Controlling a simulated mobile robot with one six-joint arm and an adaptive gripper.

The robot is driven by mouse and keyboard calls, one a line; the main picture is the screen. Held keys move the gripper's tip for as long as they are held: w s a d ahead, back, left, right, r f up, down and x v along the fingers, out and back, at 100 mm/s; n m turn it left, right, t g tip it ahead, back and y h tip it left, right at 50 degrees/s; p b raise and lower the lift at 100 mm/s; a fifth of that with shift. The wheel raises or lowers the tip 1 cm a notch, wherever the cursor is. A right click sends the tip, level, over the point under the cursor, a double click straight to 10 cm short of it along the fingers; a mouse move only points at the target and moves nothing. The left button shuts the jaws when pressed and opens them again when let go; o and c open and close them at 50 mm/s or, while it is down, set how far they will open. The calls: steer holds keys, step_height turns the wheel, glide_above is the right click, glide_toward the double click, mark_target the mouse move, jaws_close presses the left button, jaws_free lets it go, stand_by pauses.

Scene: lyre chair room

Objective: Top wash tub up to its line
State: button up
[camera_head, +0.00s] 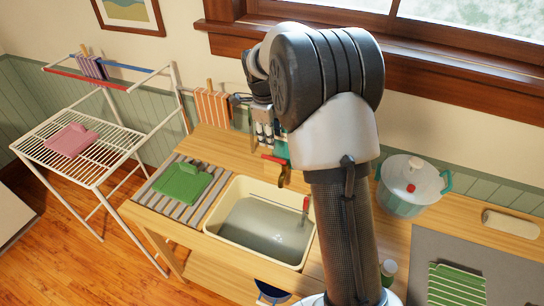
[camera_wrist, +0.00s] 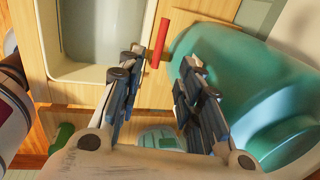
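The wash tub (camera_head: 222,228) is a cream rectangular basin set in the wooden counter, with greyish water in it. I cannot make out a fill line on its wall. A red bar (camera_head: 275,159), perhaps a tap handle, shows above a dark, spout-like part behind the tub. In the wrist view a red bar (camera_wrist: 160,42) stands beside the tub (camera_wrist: 85,73), just beyond my fingertips. My gripper (camera_wrist: 162,60) is open, with nothing visibly held. A large teal rounded thing (camera_wrist: 265,85) fills the right side, close behind the right finger.
A teal-and-white lidded pot (camera_head: 408,190) stands right of my arm. A white drying rack (camera_head: 95,160) stands at left. A striped green cloth (camera_head: 456,285) lies at lower right.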

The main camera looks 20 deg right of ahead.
mark_target(273, 158)
steer(key=f, duration=0.3)
steer(key=w+d+f+b, duration=0.1)
steer(key=f, duration=0.3)
steer(key=f+b, duration=0.1)
steer(key=f, duration=0.3)
steer(key=shift+w+d, duration=0.25)
steer(key=shift+w, duration=0.05)
steer(key=shift+c, duration=0.4)
jaws_close()
